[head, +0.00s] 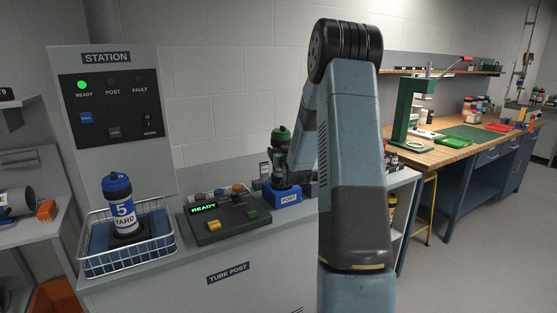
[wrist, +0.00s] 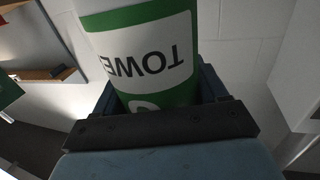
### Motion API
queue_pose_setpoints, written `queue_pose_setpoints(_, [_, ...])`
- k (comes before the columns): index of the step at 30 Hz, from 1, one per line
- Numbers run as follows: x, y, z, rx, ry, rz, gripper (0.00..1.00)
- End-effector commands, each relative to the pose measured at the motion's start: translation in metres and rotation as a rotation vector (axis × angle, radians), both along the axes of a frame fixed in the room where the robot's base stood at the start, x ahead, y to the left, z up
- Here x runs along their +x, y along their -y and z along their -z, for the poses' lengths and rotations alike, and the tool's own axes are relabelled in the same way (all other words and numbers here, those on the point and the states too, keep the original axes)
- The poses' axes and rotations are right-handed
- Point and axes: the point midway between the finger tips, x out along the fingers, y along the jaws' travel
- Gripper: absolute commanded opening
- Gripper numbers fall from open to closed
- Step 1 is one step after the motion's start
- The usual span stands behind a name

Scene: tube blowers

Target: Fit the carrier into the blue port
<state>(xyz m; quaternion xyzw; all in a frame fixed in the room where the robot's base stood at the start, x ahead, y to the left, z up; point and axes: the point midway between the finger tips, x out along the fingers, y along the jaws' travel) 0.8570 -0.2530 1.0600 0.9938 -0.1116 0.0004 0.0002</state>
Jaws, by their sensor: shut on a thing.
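In the wrist view, the carrier (wrist: 150,55) is white and green with upside-down letters reading "TOWE". My gripper (head: 272,178) is shut on it; its dark jaws show in the wrist view (wrist: 165,122). The blue port (head: 289,197), labelled "PORT", sits on the counter right below my gripper. The carrier's lower end is hidden by the gripper, so I cannot tell whether it is in the port or above it.
A blue carrier (head: 122,207) marked "5 YARD" stands in a wire basket (head: 128,262) at the left. A control box (head: 226,221) reading "READY" lies between basket and port. The station panel (head: 110,108) shows a green light. A workbench (head: 460,150) is at the right.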

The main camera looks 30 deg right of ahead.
Motion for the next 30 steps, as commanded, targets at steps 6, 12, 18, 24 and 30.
queue_pose_setpoints(6, [-0.001,0.000,0.027,0.000,-0.002,0.000,0.12])
queue_pose_setpoints(12, [-0.001,0.000,0.027,0.000,0.000,0.000,0.12])
queue_pose_setpoints(18, [-0.001,0.000,0.031,0.000,-0.001,0.000,0.12])
queue_pose_setpoints(24, [-0.001,0.000,0.036,0.000,-0.002,0.000,0.12])
queue_pose_setpoints(30, [-0.001,0.000,0.040,0.000,-0.001,0.000,0.12])
